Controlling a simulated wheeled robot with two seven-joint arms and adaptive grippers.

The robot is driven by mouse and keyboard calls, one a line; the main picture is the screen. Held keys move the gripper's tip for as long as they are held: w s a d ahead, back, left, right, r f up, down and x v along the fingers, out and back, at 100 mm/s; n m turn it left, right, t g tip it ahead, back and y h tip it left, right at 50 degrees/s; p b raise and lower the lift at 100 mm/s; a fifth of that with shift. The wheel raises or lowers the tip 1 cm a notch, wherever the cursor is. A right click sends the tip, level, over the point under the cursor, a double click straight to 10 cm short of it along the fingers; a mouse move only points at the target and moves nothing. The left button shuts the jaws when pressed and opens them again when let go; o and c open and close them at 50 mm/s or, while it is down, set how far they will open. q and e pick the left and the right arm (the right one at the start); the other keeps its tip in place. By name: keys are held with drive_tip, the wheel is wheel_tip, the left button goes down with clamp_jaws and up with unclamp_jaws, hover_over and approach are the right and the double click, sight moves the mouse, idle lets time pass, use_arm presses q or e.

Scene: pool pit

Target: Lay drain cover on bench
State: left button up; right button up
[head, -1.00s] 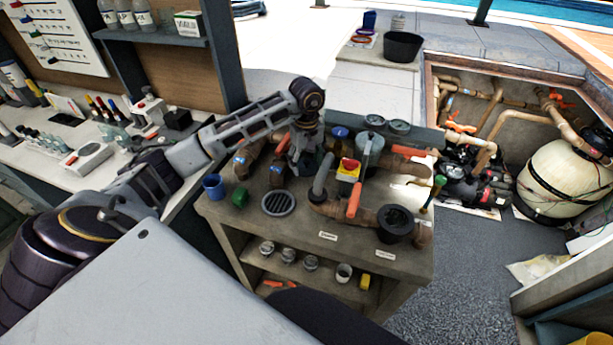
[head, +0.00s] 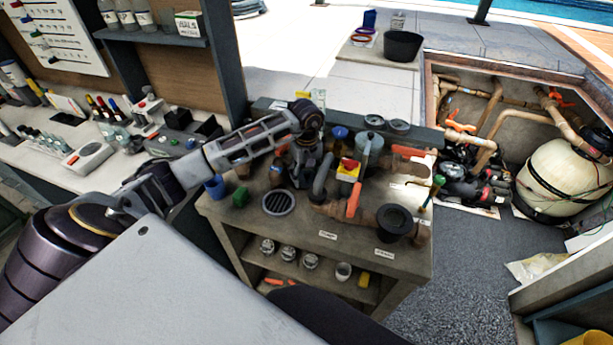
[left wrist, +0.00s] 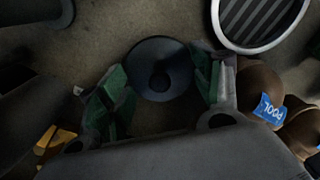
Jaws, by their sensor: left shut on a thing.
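A round slotted grate (head: 279,203), which looks like the drain cover, lies flat on the bench top (head: 240,222) near its front left part. It also shows at the top right of the left wrist view (left wrist: 258,18), outside the fingers. My left gripper (left wrist: 162,88) points down over the bench, behind the grate in the head view. Its green-padded fingers are shut on a dark round piece (left wrist: 160,62) with a darker centre. In the head view this piece is mostly hidden by the gripper and pipes. I cannot tell whether it touches the bench. My right gripper is not in view.
A green block (head: 239,197) and a blue cup (head: 214,187) stand left of the grate. Bare bench shows around the grate.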

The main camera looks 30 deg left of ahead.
sight(307, 173)
use_arm(q)
drive_tip(key=shift+f, duration=0.7)
clamp_jaws()
drive_tip(key=o, duration=1.1)
unclamp_jaws()
drive_tip(key=shift+r, duration=0.1)
drive_tip(key=shift+r+b, duration=0.6)
drive_tip(key=shift+r, duration=3.05)
